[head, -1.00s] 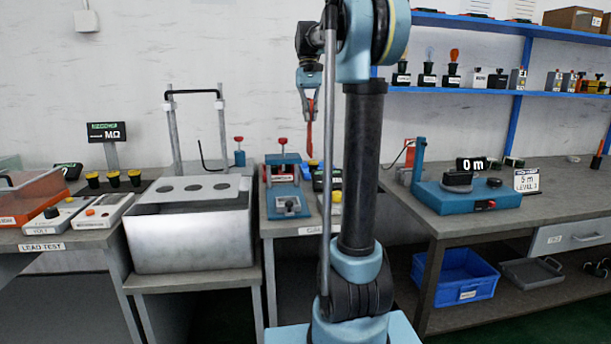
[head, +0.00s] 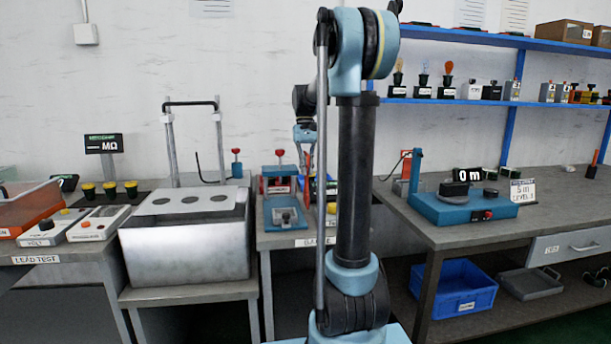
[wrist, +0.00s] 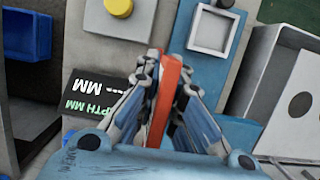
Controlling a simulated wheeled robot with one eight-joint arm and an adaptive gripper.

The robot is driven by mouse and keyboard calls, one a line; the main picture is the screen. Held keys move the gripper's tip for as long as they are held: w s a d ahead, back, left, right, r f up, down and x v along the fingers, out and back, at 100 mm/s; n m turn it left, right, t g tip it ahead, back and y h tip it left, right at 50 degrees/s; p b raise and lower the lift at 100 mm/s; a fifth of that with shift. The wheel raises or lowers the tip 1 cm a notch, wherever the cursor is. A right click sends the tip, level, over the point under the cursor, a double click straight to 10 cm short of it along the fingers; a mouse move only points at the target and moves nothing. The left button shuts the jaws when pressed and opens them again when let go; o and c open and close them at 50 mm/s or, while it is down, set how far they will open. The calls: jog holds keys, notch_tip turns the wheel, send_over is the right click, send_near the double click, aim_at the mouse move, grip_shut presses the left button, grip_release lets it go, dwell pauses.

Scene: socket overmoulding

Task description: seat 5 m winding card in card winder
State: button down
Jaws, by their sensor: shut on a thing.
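The card winder (head: 437,209) is a blue unit on the right bench, with a black display (head: 468,175) reading 0 m. A white card sign (head: 522,191) marked 5 m stands at its right end. My gripper (head: 304,140) is far to the left of the winder, above the middle bench and partly behind my arm. In the wrist view it is shut on a flat orange-red piece (wrist: 171,72), seen nearly edge-on between the fingers. I cannot tell whether this is the winding card. Its lower part is hidden by the fingers.
A blue clamp fixture (head: 284,212) is on the middle bench. Left of it stand a grey metal tank (head: 187,245) and test boxes. A depth display (wrist: 90,110) lies below my gripper. A blue bin (head: 455,287) is under the right bench. The bench front right of the winder is clear.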

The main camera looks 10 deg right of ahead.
aim_at(306, 152)
jog(key=shift+f, duration=0.95)
jog(key=c, duration=1.7)
grip_release()
jog(key=v, duration=1.2)
jog(key=shift+r, duration=0.1)
